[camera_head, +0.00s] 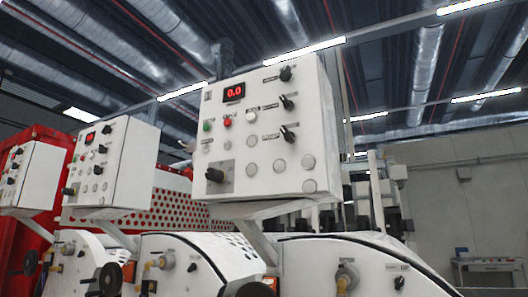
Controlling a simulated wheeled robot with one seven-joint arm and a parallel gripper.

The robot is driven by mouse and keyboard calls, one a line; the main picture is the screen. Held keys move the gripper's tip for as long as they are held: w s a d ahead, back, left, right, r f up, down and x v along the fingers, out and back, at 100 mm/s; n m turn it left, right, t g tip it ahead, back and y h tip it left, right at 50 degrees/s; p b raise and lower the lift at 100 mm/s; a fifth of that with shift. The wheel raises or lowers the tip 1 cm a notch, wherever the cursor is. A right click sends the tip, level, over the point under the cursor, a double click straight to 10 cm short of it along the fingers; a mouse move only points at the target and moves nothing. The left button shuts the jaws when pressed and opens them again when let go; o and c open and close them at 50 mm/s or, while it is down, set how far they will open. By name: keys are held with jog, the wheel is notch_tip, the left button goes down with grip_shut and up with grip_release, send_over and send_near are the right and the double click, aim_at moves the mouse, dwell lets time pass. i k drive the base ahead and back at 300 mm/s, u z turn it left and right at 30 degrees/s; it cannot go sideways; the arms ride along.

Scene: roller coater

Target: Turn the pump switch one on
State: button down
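A white control box (262,130) stands in the middle, facing me at a slight angle. It has a red display (234,92) reading 0.0. Black rotary switches run down its right side: a top one (285,73), a middle one (287,102) and a lower one (288,134). A larger black knob (214,175) sits at its lower left. Another small black knob (399,283) is on the white machine housing below, beside a small label. The labels are too small to read, so I cannot tell which is pump switch one. My gripper is not in view.
Two similar control boxes, a nearer one (108,168) and a farther one (30,178), stand to the left. Curved white housings (330,262) with valves and handwheels (110,279) fill the bottom. A red perforated guard (175,190) is behind. Open space shows at right.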

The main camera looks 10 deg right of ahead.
aim_at(289, 136)
jog(key=u, duration=0.55)
jog(key=k, duration=1.3)
jog(key=u, duration=0.85)
jog(key=i, duration=1.05)
jog(key=z, duration=0.35)
